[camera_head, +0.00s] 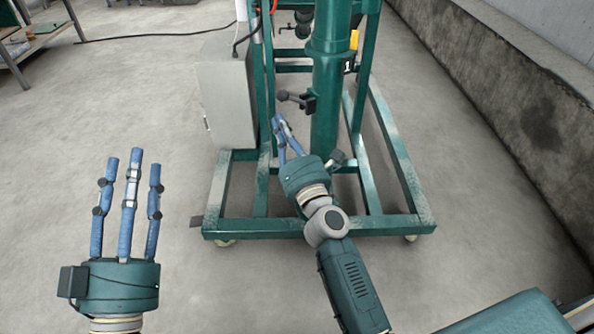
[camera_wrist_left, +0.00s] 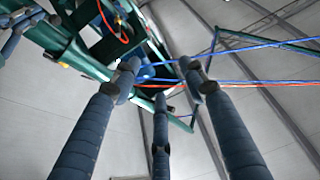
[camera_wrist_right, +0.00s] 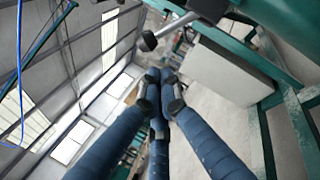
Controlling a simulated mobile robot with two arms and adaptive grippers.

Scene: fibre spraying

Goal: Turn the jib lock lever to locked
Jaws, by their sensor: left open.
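The jib lock lever (camera_head: 292,97) is a short grey arm with a dark ball knob, sticking out to the left from a dark clamp on the green column (camera_head: 328,100). In the right wrist view, the lever's knob (camera_wrist_right: 149,42) shows just beyond and above my fingertips. My right gripper (camera_head: 281,122) is just below the lever, its blue fingers drawn together with nothing visible between them. In the right wrist view, the fingertips (camera_wrist_right: 162,78) meet, apart from the knob. My left gripper (camera_head: 132,163) is open and empty, away to the left, over bare floor.
The column stands on a green wheeled base frame (camera_head: 320,228). A grey cabinet (camera_head: 226,95) stands left of the column. A low concrete wall (camera_head: 530,110) runs along the right. A table (camera_head: 40,40) is at the far left. The floor between is clear.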

